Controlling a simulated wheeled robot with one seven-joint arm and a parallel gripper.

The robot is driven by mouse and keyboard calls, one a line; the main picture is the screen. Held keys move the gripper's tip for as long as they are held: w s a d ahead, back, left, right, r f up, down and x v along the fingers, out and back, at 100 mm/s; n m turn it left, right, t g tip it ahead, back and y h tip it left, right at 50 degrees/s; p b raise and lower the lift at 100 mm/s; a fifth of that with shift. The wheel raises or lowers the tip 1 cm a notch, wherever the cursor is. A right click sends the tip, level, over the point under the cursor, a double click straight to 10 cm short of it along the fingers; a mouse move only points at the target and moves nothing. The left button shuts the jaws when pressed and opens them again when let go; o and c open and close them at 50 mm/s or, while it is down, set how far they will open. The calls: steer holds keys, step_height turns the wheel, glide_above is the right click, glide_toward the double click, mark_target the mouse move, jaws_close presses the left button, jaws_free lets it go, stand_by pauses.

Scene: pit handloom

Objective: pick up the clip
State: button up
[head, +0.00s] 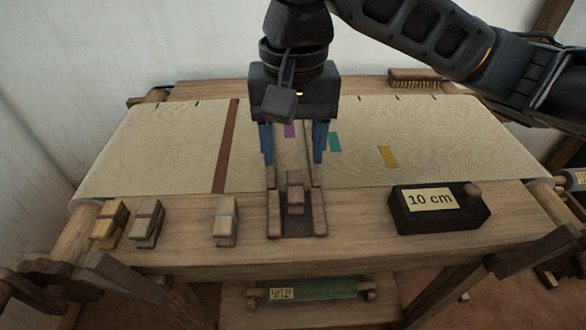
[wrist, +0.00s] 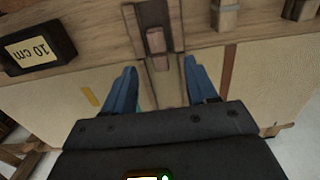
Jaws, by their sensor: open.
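Small wooden clips lie on the loom's front beam: a yellowish one (head: 109,222) at far left, a grey-brown one (head: 146,224) beside it, and one with a pale blue-grey band (head: 226,222) nearer the middle. A reddish-brown clip-like block (head: 295,193) sits between two wooden rails; it also shows in the wrist view (wrist: 156,42). Which is the task's clip I cannot tell. My gripper (head: 293,160) points down, open and empty, over the cloth behind the block. In the wrist view my gripper's blue fingers (wrist: 160,70) stand apart, roughly in line with the block's two sides.
A black block labelled "10 cm" (head: 438,212) stands right of the rails. Pale cloth (head: 170,150) with coloured patches covers the loom behind the beam. A brush (head: 415,78) lies at the back right. The beam is bare between the rails and the black block.

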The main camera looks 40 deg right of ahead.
mark_target(295, 185)
steer(key=shift+w+d+f, duration=0.15)
steer(key=shift+w+d, duration=0.05)
steer(key=shift+d, duration=0.05)
steer(key=shift+w+f, duration=0.1)
steer(key=shift+f, duration=0.25)
step_height(295, 185, down, 7)
steer(key=shift+d+r+b, duration=0.1)
steer(key=shift+d+b, duration=0.05)
steer(key=shift+b, duration=0.8)
jaws_close()
steer(key=shift+r, duration=0.1)
